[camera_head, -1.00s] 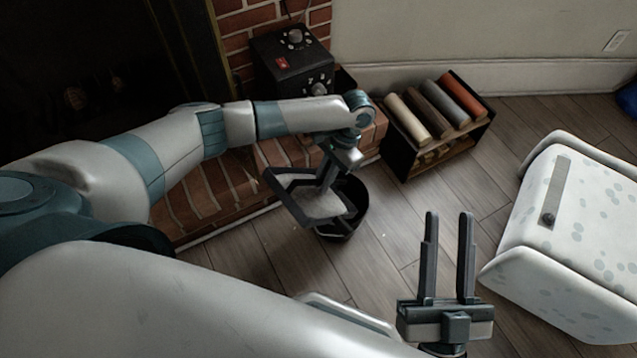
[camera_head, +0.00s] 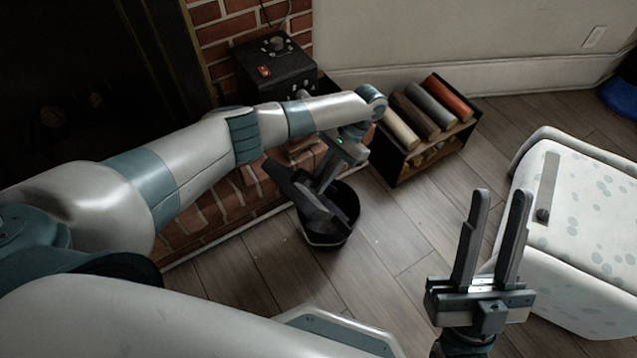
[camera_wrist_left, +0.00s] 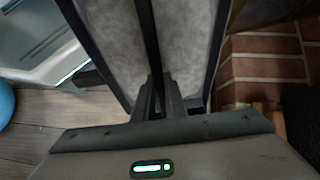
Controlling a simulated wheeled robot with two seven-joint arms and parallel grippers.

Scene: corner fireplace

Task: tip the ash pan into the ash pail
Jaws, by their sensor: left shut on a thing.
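The ash pan (camera_head: 303,197) is steeply tilted over the ash pail, its dark outer side facing the head camera. In the left wrist view the pan (camera_wrist_left: 196,45) shows a grey, ash-like surface between dark rims. My left gripper (camera_head: 328,178) is shut on the pan's handle; its fingers also show in the wrist view (camera_wrist_left: 160,100). The black round ash pail (camera_head: 345,232) stands on the floor by the brick hearth, partly hidden behind the pan. I cannot see what is inside it. My right gripper (camera_head: 500,195) is open and empty, to the right of the pail.
The brick hearth (camera_head: 205,215) runs beside the pail. A black box with knobs (camera_head: 275,68) stands on the hearth. A log rack (camera_head: 400,165) with several coloured logs is behind the pail. A spotted white seat (camera_head: 590,230) is at right. Wooden floor lies clear between.

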